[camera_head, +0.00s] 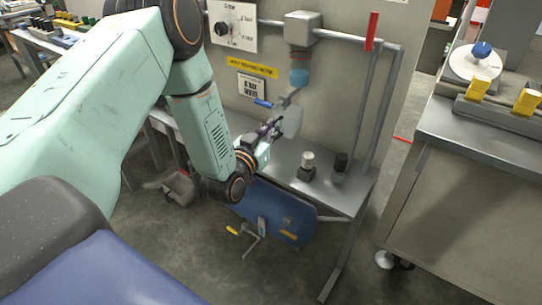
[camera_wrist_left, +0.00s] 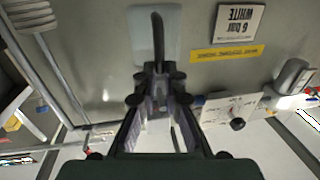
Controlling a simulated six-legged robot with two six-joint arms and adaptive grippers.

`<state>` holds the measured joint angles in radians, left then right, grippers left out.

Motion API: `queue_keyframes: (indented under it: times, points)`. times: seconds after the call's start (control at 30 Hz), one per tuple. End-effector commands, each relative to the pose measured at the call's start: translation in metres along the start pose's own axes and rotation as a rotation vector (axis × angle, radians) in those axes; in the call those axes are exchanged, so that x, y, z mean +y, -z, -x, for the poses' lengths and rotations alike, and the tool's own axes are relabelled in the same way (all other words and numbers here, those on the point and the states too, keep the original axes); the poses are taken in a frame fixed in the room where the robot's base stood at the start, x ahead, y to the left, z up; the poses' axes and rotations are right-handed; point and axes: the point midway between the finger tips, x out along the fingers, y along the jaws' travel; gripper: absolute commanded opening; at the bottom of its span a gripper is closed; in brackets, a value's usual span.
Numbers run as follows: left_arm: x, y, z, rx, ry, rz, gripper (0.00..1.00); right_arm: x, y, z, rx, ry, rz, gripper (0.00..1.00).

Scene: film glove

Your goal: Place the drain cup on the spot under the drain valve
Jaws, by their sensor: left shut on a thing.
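The drain cup (camera_head: 292,121) is a pale, translucent cup. My left gripper (camera_head: 274,128) is shut on its dark handle and holds it above the grey shelf. In the left wrist view the drain cup (camera_wrist_left: 143,28) is at the top, its handle between the fingertips of my left gripper (camera_wrist_left: 158,72). The drain valve (camera_head: 287,99), with a blue lever (camera_head: 263,103), is just above the cup under the blue-tinted bowl (camera_head: 299,76). I cannot make out the marked spot on the shelf. My right gripper is not in view.
The grey shelf (camera_head: 270,160) carries a white-topped fitting (camera_head: 308,165) and a black-capped jar (camera_head: 341,166) to the right. A blue tank (camera_head: 280,212) is below. A separate bench (camera_head: 450,130) is farther right.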

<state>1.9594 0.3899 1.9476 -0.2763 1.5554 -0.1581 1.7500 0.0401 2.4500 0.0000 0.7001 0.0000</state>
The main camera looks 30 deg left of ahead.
Motion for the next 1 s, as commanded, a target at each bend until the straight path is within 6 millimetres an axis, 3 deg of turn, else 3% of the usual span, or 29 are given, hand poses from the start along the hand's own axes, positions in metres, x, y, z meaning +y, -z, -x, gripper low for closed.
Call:
queue_keyframes:
  times: [0.03,0.27,0.57,1.0]
  points:
    - [-0.001,-0.014,0.003,-0.011,0.001,0.001,0.0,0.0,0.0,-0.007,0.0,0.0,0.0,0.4]
    - [-0.001,-0.024,0.004,-0.009,0.002,0.002,0.0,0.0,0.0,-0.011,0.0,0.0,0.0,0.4]
    - [0.0,-0.069,0.004,-0.009,0.001,0.0,0.0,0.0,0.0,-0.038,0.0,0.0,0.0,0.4]
    - [0.001,-0.07,0.0,-0.009,0.001,0.001,0.0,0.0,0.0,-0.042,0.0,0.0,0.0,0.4]
